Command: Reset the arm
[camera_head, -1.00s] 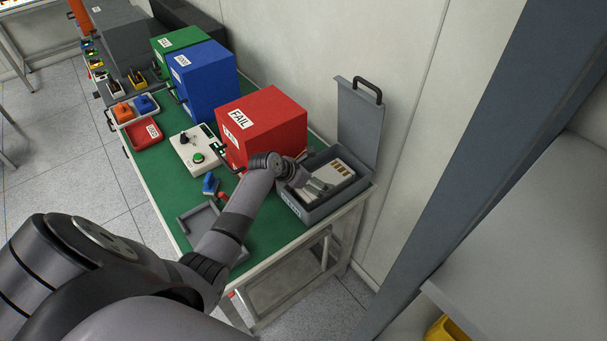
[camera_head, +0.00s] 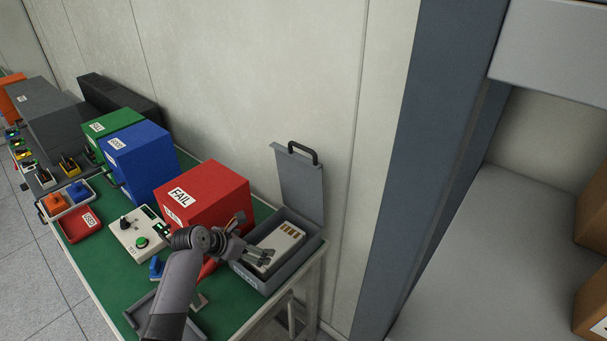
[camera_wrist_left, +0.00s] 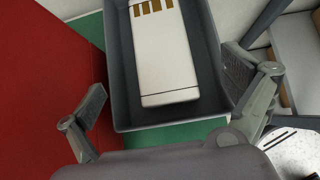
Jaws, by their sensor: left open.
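My left arm reaches in from the bottom of the head view. My left gripper (camera_head: 250,239) is open and empty, with its fingers spread above the near left side of a grey open-lidded box (camera_head: 259,281). In the left wrist view the fingers of the gripper (camera_wrist_left: 167,80) stand on either side of the box (camera_wrist_left: 119,65). A white flat block with gold contacts (camera_head: 284,240) lies inside the box. It also shows in the left wrist view (camera_wrist_left: 164,58), apart from the fingers. My right gripper is in neither view.
A red FAIL box (camera_head: 211,192) stands close left of the gripper. Blue (camera_head: 150,155) and green (camera_head: 113,130) boxes stand beyond. A white button panel (camera_head: 138,237) sits on the green table (camera_head: 105,262). A grey wall post (camera_head: 420,150) rises at right.

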